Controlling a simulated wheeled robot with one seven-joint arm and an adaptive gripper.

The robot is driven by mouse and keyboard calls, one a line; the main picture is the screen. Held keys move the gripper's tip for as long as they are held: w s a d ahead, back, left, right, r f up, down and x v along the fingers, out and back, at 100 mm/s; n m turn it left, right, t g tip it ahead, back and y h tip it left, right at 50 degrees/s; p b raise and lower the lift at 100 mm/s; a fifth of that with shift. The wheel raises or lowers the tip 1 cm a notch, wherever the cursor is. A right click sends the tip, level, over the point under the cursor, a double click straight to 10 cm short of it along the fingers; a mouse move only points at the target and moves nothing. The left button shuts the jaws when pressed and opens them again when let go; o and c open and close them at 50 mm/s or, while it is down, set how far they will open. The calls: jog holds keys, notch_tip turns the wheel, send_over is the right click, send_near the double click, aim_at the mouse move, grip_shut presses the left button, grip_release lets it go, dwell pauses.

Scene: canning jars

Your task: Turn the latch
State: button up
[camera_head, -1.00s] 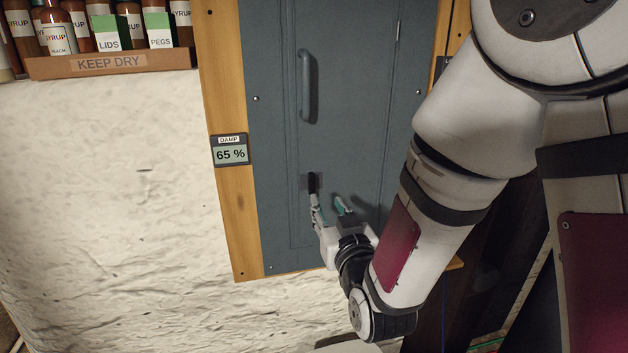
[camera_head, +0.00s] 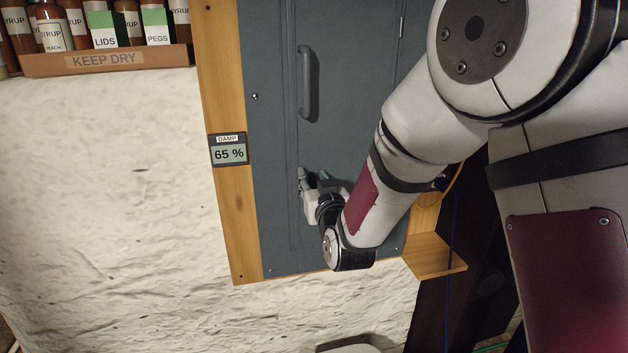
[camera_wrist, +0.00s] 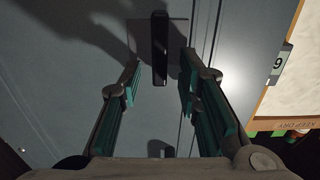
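The latch (camera_wrist: 160,48) is a narrow black bar on a pale plate on the grey-blue door (camera_head: 350,75). In the wrist view it stands upright in the picture, between and slightly beyond my two fingertips. My gripper (camera_wrist: 160,82) is open, with teal-padded fingers on either side of the latch and a visible gap on each side. In the head view my gripper (camera_head: 312,180) is at the door below the handle (camera_head: 308,84), and it hides the latch.
A wooden frame (camera_head: 222,210) borders the door, with a damp meter (camera_head: 229,150) reading 65 %. A small wooden ledge (camera_head: 436,256) is at lower right. A shelf (camera_head: 105,60) with syrup bottles and boxes is at upper left. Rough white wall lies left and below.

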grip_shut()
jog(key=shift+d+m, duration=0.1)
jog(key=shift+m, duration=0.2)
jog(key=m, duration=0.2)
jog(key=m+b, duration=0.1)
jog(key=m, duration=0.1)
jog(key=d+m+b, duration=0.1)
jog(key=m, duration=0.1)
jog(key=shift+w+d+f, duration=0.1)
jog(key=shift+w+f, duration=0.15)
jog(key=shift+f, duration=0.05)
jog(key=m, duration=0.3)
jog(key=f+m+b, duration=0.1)
jog(key=m, duration=0.3)
jog(key=m+b, duration=0.1)
jog(key=m, duration=0.3)
jog(key=shift+w+d+f, duration=0.1)
jog(key=shift+d+f, duration=0.3)
jog(key=shift+m, duration=0.3)
